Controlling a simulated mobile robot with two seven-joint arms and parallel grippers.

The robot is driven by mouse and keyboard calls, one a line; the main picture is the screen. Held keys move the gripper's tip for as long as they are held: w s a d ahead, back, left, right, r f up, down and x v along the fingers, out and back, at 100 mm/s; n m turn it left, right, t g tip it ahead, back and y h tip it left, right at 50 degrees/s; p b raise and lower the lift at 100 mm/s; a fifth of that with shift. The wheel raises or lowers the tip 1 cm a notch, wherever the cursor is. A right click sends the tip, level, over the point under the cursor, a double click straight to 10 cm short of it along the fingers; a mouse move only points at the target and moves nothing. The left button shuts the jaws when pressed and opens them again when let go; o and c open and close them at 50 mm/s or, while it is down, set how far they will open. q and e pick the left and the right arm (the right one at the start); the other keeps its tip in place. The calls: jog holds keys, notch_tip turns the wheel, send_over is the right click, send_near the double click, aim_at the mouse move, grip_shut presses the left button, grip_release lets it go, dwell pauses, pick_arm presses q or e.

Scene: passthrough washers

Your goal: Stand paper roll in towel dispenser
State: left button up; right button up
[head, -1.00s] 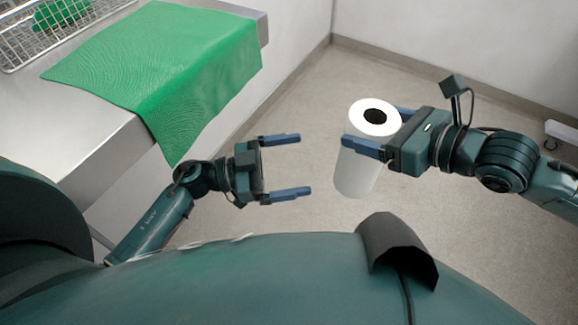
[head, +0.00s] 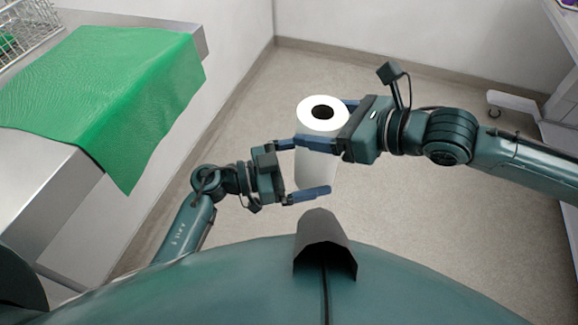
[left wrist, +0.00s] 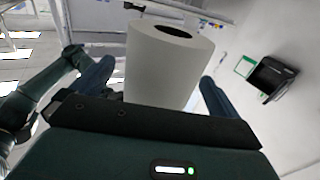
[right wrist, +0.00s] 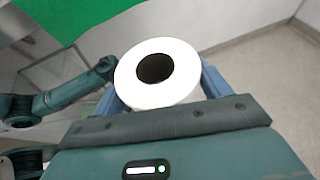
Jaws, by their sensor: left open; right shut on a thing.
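The white paper roll (head: 322,115) is upright above the floor, its dark core hole facing up. It also shows in the left wrist view (left wrist: 165,65) and the right wrist view (right wrist: 158,75). My right gripper (head: 324,124) is shut on its upper part. My left gripper (head: 308,168) is open at the lower part of the roll, one finger on each side; I cannot tell whether they touch it. A dark box (left wrist: 272,77) hangs on the wall in the left wrist view; I cannot tell if it is the towel dispenser.
A steel counter (head: 50,190) with a green cloth (head: 115,95) and a wire basket (head: 25,25) stands at the left. A white cart or table (head: 560,60) is at the right edge. The floor (head: 430,230) between them is clear.

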pick_arm(q)
jog(key=shift+w+d, duration=0.1)
jog(key=shift+d, duration=0.1)
pick_arm(e)
jog(key=shift+r, duration=0.1)
pick_arm(q)
jog(key=c, duration=1.2)
jog(key=shift+c, duration=0.9)
pick_arm(e)
jog(key=o, duration=1.6)
